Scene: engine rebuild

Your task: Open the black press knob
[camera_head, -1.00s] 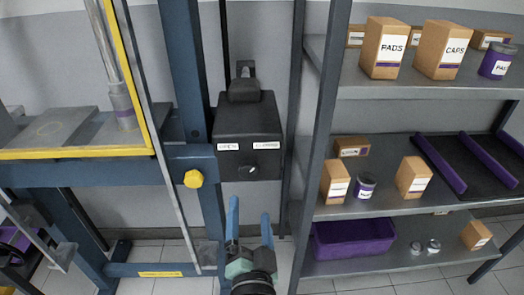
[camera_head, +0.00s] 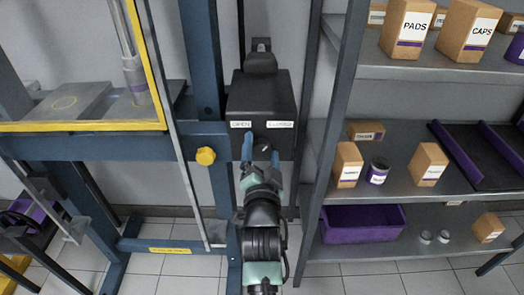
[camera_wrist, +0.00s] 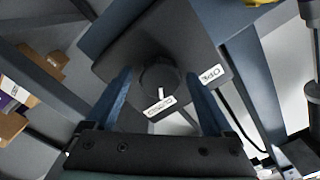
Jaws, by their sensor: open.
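The black press knob (camera_head: 266,147) is on the front of a black box (camera_head: 262,95) fixed beside the blue press frame. The box has a white OPEN label (camera_head: 241,124) and a white CLOSED label (camera_head: 280,124) above the knob. In the wrist view the round knob (camera_wrist: 158,74) shows a white mark directed toward the CLOSED label (camera_wrist: 160,107); the OPEN label (camera_wrist: 211,74) is to the right. My gripper (camera_head: 261,150) is open, its blue fingers on either side of the knob in the picture. I cannot tell whether they touch it.
A yellow knob (camera_head: 205,156) is on the press frame just left. The shelf unit (camera_head: 335,105) with boxes, a jar and a purple bin (camera_head: 362,223) stands close on the right. The floor below is clear.

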